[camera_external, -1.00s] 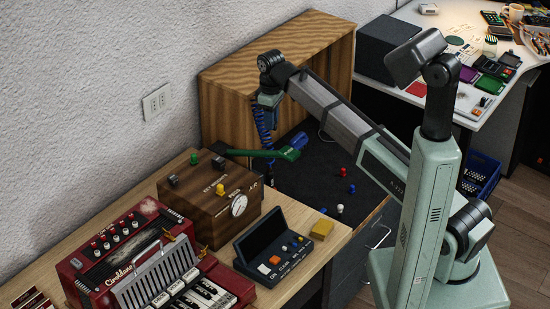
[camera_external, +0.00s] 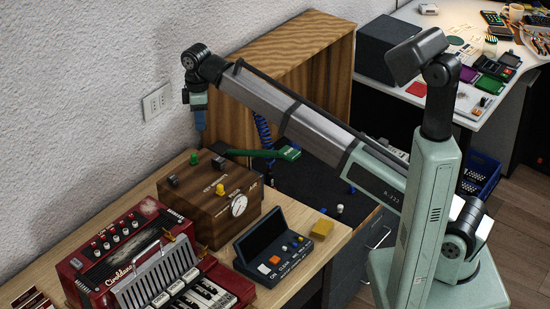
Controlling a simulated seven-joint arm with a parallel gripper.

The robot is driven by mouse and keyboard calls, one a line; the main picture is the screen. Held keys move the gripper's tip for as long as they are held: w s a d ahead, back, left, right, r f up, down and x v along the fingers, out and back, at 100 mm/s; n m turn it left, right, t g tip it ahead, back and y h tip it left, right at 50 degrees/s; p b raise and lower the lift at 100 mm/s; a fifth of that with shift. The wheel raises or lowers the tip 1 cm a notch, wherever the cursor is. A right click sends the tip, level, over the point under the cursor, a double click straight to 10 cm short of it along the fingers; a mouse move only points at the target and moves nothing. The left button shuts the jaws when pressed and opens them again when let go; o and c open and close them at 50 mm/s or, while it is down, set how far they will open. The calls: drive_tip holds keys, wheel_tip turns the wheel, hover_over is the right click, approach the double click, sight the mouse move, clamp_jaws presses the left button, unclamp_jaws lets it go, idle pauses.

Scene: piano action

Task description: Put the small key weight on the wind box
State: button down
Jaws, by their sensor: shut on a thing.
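The wind box (camera_external: 215,205) is a brown wooden box on the desk, left of centre, with a round white dial on its front and small knobs on top. My gripper (camera_external: 199,126) is in the air above the back left part of the wind box, near the wall, pointing down. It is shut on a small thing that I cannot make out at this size. I cannot pick out the small key weight for certain.
A red accordion (camera_external: 130,255) stands at the front left, and a dark button console (camera_external: 272,250) in front of the box. A green-handled tool (camera_external: 288,153) juts out behind the box. A wooden cabinet (camera_external: 270,70) rises behind. My forearm crosses above the dark mat.

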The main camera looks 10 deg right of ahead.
sight(203, 155)
wheel_tip(203, 155, down, 9)
drive_tip(key=shift+f, duration=0.1)
idle(0.4)
drive_tip(key=shift+f, duration=0.1)
drive_tip(key=c, duration=0.9)
unclamp_jaws()
drive_tip(key=shift+c, duration=0.2)
wheel_tip(203, 155, up, 12)
drive_tip(key=shift+r, duration=0.15)
drive_tip(key=shift+o, duration=0.2)
